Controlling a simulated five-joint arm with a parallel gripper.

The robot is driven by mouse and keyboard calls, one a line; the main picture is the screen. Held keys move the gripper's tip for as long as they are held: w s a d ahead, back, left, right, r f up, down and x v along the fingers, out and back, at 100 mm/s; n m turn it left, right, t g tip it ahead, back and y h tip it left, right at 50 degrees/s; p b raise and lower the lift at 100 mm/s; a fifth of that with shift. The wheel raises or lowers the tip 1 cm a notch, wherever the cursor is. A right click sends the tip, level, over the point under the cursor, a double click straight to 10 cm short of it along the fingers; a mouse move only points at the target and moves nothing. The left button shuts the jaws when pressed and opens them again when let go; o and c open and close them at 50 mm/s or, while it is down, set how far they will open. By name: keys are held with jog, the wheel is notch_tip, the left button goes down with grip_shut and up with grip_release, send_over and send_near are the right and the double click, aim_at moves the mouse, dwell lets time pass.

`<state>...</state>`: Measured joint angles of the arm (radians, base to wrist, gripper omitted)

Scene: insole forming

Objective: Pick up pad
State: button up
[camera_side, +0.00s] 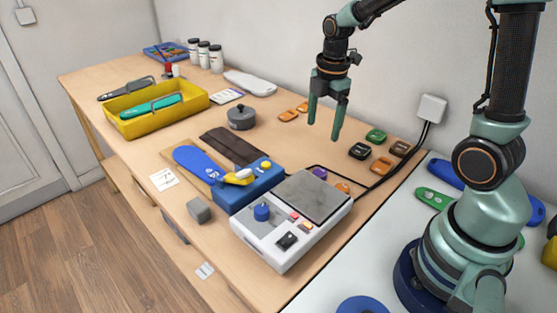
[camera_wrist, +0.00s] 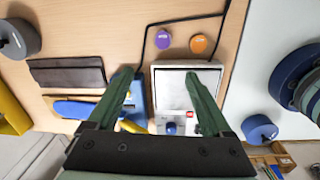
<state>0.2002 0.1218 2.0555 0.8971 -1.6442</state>
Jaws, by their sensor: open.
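A purple pad (camera_side: 320,173) and an orange pad (camera_side: 343,188) lie behind the heated plate machine, partly hidden in the side view. The purple pad (camera_wrist: 163,39) and orange pad (camera_wrist: 198,43) show fully in the wrist view. My gripper (camera_side: 323,130) is open and empty above the table, its fingers (camera_wrist: 158,74) pointing down, touching nothing.
A white machine (camera_side: 272,243) with a grey plate (camera_side: 312,196) stands at the front, beside a blue block (camera_side: 246,190) and a blue insole (camera_side: 198,160). A black cable (camera_side: 378,184) runs past the pads. A grey pot (camera_side: 241,118) and yellow tray (camera_side: 190,98) stand farther left.

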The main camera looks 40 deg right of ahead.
aim_at(320, 172)
jog(key=f+n, duration=0.1)
jog(key=f, duration=0.4)
jog(key=d+f, duration=0.1)
jog(key=f, duration=0.4)
jog(key=f+n, duration=0.1)
jog(key=f, duration=0.4)
jog(key=shift+w+d+n+g, duration=0.25)
jog(key=shift+n+g, duration=0.05)
jog(key=shift+g, duration=0.1)
grip_shut()
